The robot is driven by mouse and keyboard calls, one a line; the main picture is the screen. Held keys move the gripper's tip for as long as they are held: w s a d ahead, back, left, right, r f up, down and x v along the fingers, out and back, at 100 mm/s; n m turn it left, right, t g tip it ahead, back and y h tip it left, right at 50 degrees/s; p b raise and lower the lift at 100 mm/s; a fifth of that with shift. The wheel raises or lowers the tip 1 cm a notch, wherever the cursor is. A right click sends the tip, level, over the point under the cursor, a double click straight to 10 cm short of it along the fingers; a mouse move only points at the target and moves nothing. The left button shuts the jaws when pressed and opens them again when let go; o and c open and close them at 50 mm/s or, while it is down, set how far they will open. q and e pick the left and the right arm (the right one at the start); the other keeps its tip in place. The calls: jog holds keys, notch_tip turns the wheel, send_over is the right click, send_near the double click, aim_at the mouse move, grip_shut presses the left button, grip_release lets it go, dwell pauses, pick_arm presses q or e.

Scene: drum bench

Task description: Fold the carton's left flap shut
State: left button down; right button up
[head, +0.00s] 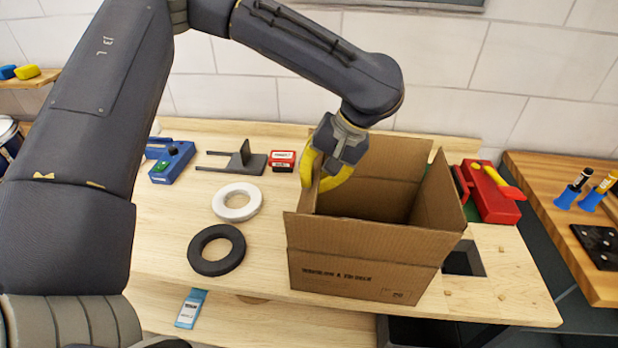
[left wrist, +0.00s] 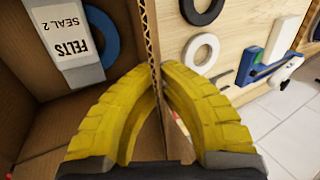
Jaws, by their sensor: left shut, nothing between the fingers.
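The open brown carton (head: 345,278) stands on the bench at the centre of the head view. Its left flap (head: 307,196) stands up, seen nearly edge-on. My left gripper (head: 319,184) is at this flap, with its yellow fingers pointing down. In the left wrist view the flap's corrugated edge (left wrist: 152,45) runs up from behind the closed fingertips (left wrist: 160,75), with one finger over each side. The gripper is shut with nothing gripped; whether it touches the flap is unclear. The right flap (head: 441,192) stands up. My right gripper is out of view.
Inside the carton lie a white felts box (left wrist: 75,40) and a blue ring (left wrist: 100,35). Left of the carton are a black ring (head: 201,258), a white ring (head: 222,204) and a red box (head: 282,160). A red tool (head: 491,200) lies close on the right.

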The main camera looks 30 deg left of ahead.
pick_arm(q)
jog(key=shift+d+f+y, duration=0.15)
jog(key=shift+d+y, duration=0.05)
jog(key=shift+y, duration=0.2)
dwell(0.3)
jog(key=c, duration=1.6)
grip_release()
jog(key=shift+c, duration=0.2)
jog(key=v, duration=1.2)
jog(key=shift+w, duration=0.2)
jog(key=shift+a, duration=0.1)
